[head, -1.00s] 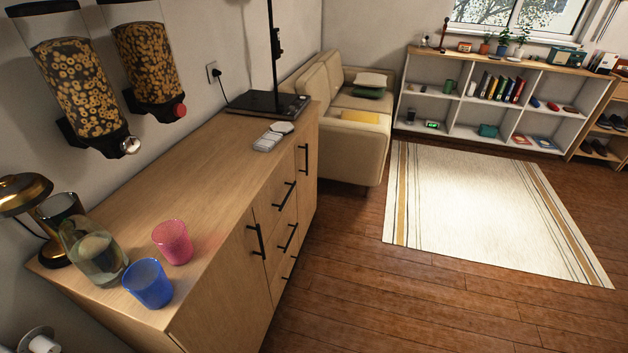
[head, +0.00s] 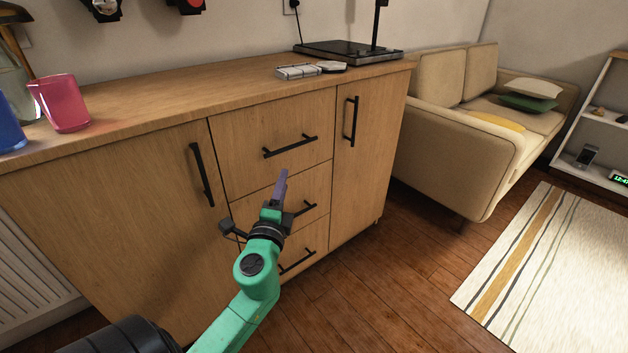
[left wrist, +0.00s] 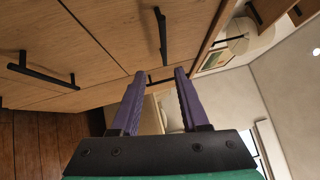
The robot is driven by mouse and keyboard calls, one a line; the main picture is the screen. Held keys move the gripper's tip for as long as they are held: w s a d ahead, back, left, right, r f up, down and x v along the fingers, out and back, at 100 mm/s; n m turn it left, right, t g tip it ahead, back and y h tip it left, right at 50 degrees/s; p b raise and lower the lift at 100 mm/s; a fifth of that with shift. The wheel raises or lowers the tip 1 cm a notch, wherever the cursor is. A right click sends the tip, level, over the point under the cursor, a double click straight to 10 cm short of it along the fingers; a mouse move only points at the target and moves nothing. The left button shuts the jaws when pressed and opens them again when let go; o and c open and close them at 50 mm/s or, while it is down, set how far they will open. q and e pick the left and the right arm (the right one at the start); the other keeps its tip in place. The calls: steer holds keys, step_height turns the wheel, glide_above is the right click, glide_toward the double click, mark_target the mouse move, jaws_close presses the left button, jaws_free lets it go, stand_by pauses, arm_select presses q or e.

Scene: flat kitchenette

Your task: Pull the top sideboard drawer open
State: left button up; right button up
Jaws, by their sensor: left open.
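The wooden sideboard (head: 110,195) has a middle column of drawers with black bar handles. The top drawer (head: 245,130) is shut, its front flush with the doors; its handle (head: 290,147) is clear of my fingers. In the head view my left gripper (head: 281,182) shows just below that handle, in front of the middle drawer, its fingers pointing up and nearly edge-on. In the left wrist view, which is turned sideways, the purple fingers (left wrist: 158,78) are apart with nothing held. A horizontal drawer handle, probably the top one (left wrist: 162,36), shows beyond them. My right gripper is not in view.
A pink cup (head: 62,104), a blue cup (head: 8,125) and a small white item (head: 298,71) stand on the sideboard top. Tall doors flank the drawers. A beige sofa (head: 460,150) stands to the right. Floor in front is clear.

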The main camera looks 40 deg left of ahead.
mark_target(294, 147)
arm_select(q)
steer(key=x, duration=1.4)
steer(key=shift+w+r, duration=0.3)
steer(key=shift+r, duration=0.15)
jaws_close()
stand_by(0.4)
